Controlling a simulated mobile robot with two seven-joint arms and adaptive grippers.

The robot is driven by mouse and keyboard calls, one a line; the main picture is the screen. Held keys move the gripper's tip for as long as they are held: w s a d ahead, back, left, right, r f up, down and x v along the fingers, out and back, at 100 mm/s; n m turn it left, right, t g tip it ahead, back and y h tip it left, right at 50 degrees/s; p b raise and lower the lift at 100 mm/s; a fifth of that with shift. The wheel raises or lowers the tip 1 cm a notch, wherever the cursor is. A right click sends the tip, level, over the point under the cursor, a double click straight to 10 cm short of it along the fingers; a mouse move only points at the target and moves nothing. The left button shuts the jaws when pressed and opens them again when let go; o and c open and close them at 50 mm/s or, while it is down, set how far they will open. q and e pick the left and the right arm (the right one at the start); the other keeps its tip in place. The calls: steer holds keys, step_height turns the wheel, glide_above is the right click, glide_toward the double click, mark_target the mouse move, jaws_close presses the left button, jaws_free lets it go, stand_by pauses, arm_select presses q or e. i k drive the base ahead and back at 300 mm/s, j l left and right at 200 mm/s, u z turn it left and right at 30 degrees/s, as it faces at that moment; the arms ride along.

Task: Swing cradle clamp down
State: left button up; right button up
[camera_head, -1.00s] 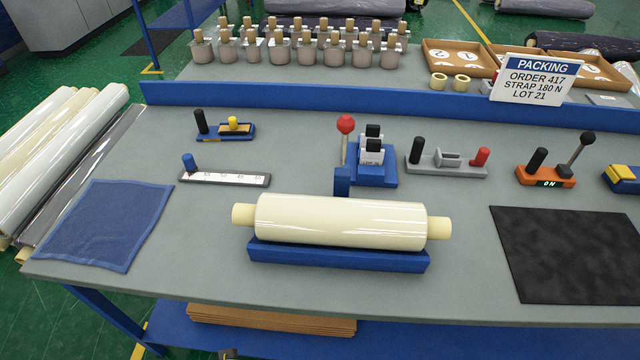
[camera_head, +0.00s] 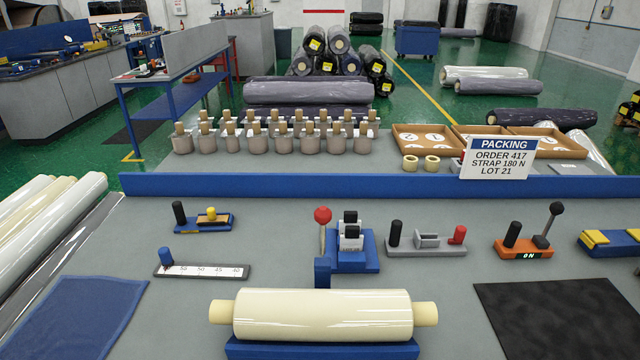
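A cream wrapped roll (camera_head: 322,314) with a core end showing on each side lies in a blue cradle (camera_head: 322,349) at the front of the bench. Directly behind the roll stands a short blue upright piece (camera_head: 322,271); it looks raised, not over the roll. Just behind it is a blue device (camera_head: 352,262) with a red-knobbed lever (camera_head: 322,215) standing upright and dark and white blocks. I cannot tell for certain which part is the clamp. Neither of my grippers shows in the head view.
Small tools line the bench: a blue and yellow one (camera_head: 204,220), a white scale (camera_head: 202,271), a grey one (camera_head: 427,240) and an orange one (camera_head: 525,245). A blue cloth (camera_head: 78,318) and a black mat (camera_head: 548,316) flank the roll. A blue ledge (camera_head: 375,186) runs behind.

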mark_target(323, 215)
steer(key=k+j+z, duration=0.1)
steer(key=j+z, duration=0.3)
steer(key=k+j+z, duration=0.15)
steer(key=z, duration=0.2)
